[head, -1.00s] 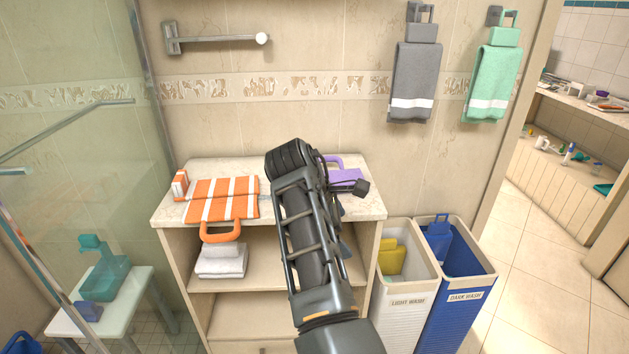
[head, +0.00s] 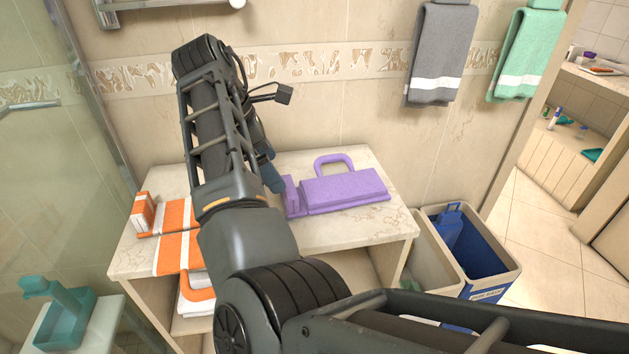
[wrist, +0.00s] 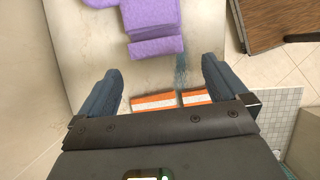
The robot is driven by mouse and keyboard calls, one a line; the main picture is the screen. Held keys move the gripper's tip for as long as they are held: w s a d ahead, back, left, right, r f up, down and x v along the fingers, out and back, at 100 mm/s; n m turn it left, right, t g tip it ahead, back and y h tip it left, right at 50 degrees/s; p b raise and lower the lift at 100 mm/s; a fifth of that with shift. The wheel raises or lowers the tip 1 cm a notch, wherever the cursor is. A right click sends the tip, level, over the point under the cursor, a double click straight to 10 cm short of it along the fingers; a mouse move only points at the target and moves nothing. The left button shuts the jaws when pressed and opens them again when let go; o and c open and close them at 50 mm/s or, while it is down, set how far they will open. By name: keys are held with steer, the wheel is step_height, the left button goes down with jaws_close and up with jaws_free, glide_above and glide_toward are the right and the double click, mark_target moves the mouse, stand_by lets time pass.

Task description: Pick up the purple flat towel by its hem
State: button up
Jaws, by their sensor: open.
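The purple flat towel (head: 345,190) lies on the right part of the countertop. A loop sticks out from its back edge, and a narrow upright block stands at its left end. In the wrist view the purple towel (wrist: 152,18) is at the top, beyond my fingertips, with the block end nearest. My gripper (wrist: 162,88) is open and empty, its two blue fingers wide apart and clear of the towel. In the head view my arm hides most of the gripper; one blue finger (head: 271,175) shows just left of the towel. I cannot tell its height exactly.
An orange-and-white striped towel (head: 172,238) lies on the left of the counter (head: 325,234), partly behind my arm. It shows between my fingers in the wrist view. Laundry bins (head: 480,272) stand at the right. A glass panel is at the left; grey and green towels hang on the wall.

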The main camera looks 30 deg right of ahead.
mark_target(295, 206)
steer(key=x, duration=0.7)
steer(key=shift+w+d+f+p, duration=0.1)
steer(key=shift+w+f+p, duration=0.2)
steer(key=shift+f+p, duration=0.1)
steer(key=shift+c, duration=0.2)
steer(key=c, duration=0.8)
steer(key=shift+c, duration=0.3)
steer(key=shift+r, duration=0.1)
